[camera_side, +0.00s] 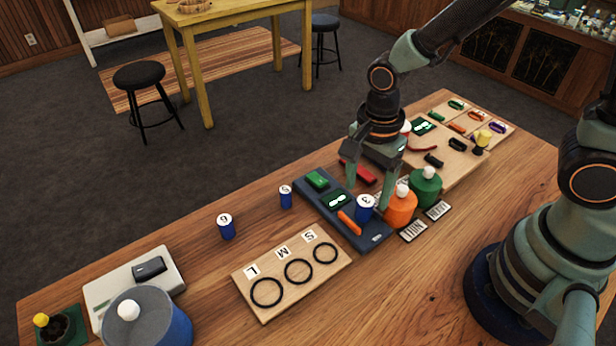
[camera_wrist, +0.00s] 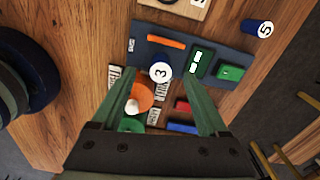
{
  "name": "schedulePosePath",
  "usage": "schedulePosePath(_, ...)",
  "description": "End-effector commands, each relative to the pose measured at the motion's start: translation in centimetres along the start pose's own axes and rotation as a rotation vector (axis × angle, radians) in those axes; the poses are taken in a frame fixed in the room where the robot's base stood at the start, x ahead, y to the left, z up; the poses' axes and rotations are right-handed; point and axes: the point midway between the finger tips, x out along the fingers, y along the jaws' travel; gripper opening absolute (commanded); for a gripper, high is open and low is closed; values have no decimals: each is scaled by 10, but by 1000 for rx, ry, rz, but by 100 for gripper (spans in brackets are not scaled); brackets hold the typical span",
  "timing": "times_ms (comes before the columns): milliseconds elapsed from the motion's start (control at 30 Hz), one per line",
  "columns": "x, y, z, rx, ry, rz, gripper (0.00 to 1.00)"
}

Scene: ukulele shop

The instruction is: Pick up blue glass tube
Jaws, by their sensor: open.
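Three blue tubes with white numbered tops show in the side view. The one marked 3 (camera_side: 363,208) stands on the dark blue tray (camera_side: 373,240), and it also shows in the wrist view (camera_wrist: 162,75). The one marked 5 (camera_side: 286,199) and the one marked 6 (camera_side: 227,229) stand on the table left of the tray. My gripper (camera_side: 369,196) is open over the tray's right side, fingers pointing down. In the wrist view tube 3 appears between the fingertips (camera_wrist: 160,76), with no clear contact; I cannot tell the height gap.
An orange jar (camera_side: 401,211) and a green jar (camera_side: 426,188) stand close to the right finger. An orange bar (camera_side: 349,223) and a green block (camera_side: 317,180) lie on the tray. A board with three rings (camera_side: 282,292) lies in front.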

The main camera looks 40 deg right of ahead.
Motion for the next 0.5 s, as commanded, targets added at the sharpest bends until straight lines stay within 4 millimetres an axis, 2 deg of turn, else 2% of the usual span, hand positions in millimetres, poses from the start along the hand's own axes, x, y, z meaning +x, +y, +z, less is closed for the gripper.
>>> schedulePosePath(167,11,0,-2,0,1,3,77)
schedulePosePath(500,49,-1,-4,0,0,3,77)
